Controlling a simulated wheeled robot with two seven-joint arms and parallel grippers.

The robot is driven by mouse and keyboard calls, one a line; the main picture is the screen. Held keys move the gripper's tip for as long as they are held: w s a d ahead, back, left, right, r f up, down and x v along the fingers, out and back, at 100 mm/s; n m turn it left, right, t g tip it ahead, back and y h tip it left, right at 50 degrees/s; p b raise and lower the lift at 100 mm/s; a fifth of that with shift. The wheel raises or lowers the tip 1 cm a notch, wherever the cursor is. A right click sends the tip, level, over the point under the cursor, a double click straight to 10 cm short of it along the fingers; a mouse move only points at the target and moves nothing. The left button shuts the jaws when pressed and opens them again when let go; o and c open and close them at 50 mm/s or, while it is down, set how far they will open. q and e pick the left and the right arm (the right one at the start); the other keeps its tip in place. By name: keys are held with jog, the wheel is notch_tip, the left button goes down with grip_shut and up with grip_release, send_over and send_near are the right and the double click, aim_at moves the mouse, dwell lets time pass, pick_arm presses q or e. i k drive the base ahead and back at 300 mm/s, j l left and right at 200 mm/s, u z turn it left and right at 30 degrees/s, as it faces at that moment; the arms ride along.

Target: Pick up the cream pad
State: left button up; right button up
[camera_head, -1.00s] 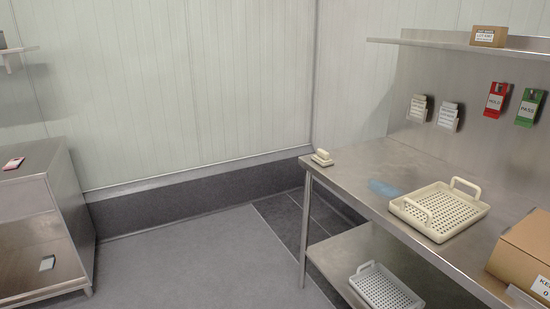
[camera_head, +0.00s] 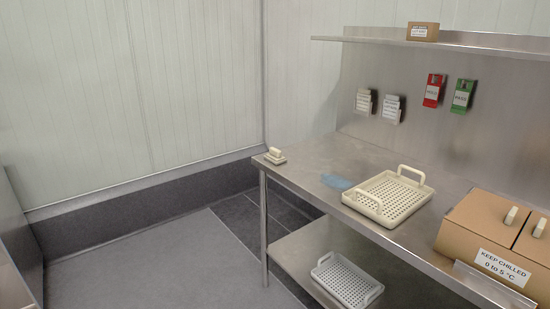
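A small cream pad (camera_head: 275,156) with a raised grip on top sits at the far left corner of the steel table (camera_head: 330,165). It lies close to the table's edge, with bare steel to its right. Other cream pieces (camera_head: 511,215) show on top of the cardboard box at the right; I cannot tell whether they are pads or handles. Neither of my grippers is in view.
A cream perforated tray (camera_head: 372,206) with two handles stands on the table, beside a blue patch (camera_head: 337,182). A cardboard box (camera_head: 478,226) labelled "KEEP CHILLED" is at the right. Another tray (camera_head: 345,281) is on the lower shelf. Floor (camera_head: 175,262) is clear at left.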

aim_at(275, 156)
jog(key=i+z, duration=0.1)
jog(key=i, duration=0.4)
jog(key=i+j+z, duration=0.15)
jog(key=i, duration=0.3)
jog(key=i+j+z, duration=0.1)
jog(key=i, duration=0.4)
jog(key=i+j+z, duration=0.15)
jog(key=i+j, duration=0.15)
jog(key=i, duration=0.15)
